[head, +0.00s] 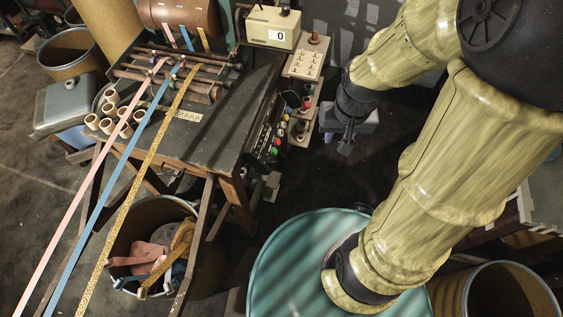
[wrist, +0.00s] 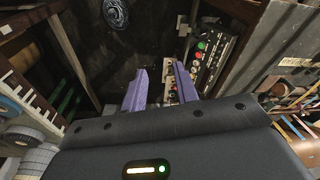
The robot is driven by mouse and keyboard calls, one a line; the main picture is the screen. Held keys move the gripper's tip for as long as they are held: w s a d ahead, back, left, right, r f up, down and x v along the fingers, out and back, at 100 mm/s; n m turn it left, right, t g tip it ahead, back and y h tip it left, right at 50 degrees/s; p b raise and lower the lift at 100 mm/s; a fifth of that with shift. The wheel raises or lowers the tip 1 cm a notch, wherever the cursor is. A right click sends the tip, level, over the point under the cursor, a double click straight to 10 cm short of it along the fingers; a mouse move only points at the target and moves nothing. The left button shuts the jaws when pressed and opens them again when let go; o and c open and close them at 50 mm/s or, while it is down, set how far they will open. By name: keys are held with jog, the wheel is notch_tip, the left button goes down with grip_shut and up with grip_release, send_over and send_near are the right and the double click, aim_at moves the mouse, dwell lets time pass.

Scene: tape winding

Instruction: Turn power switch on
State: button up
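A dark control panel (head: 267,138) with red, green and pale round controls is on the right side of the winding table. It also shows in the wrist view (wrist: 213,60), right of my fingers. A beige panel (head: 306,62) with knobs and sockets stands beside the table's right edge; part of it shows between and beyond my fingers in the wrist view. I cannot tell which control is the power switch or how it is set. My gripper (head: 345,143) is in the air right of these panels. In the wrist view its two purple fingers (wrist: 160,72) are apart and empty.
Pink, blue and yellow tapes (head: 133,138) run across the table (head: 215,146) towards the front. A beige counter box (head: 273,28) reading 0 stands at the back. A bin (head: 208,275) with tape scraps is below. Dark floor is free right of the table.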

aim_at(272, 162)
jog(key=w+f+m+g+y+b, duration=0.2)
jog(key=f+m+g+y+b, duration=0.15)
jog(key=f+b, duration=0.65)
jog(key=w+f+m+g+y+b, duration=0.3)
jog(key=f+b, duration=0.4)
jog(key=f, duration=0.7)
jog(key=w+d+f+m+t+y+b, duration=0.5)
jog(key=w+f+y+b, duration=0.3)
jog(key=f+y+b, duration=0.2)
jog(key=shift+f+y+b, duration=0.2)
jog(key=shift+y+b, duration=0.45)
jog(key=a+b, duration=0.3)
jog(key=a, duration=1.4)
jog(key=shift+a, duration=0.15)
